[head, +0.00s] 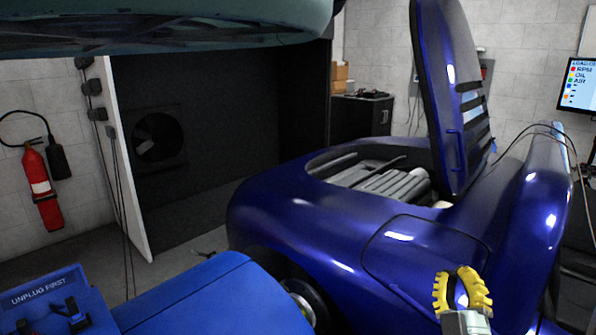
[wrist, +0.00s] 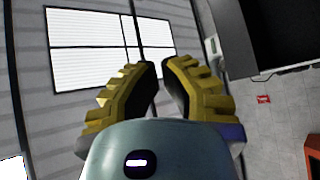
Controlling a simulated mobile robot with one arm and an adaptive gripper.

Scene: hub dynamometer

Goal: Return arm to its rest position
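My gripper (head: 462,272) has two yellow ribbed fingers and is at the lower right of the head view, pointing up. It appears in front of the rear side of the blue car (head: 330,225), but I cannot tell how far from it. In the wrist view, my gripper (wrist: 160,66) has its fingertips close together with a narrow gap between them. Nothing is held between the fingers. The wrist view looks towards a wall with a bright window (wrist: 90,48). Most of my arm is hidden below the picture.
The car's lid (head: 450,95) stands raised over its engine bay. A blue unit labelled "UNPLUG FIRST" (head: 45,290) is at the lower left. A fire extinguisher (head: 40,187) hangs on the left wall. A monitor (head: 578,85) is at the right. A greenish body (head: 160,25) overhangs the top.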

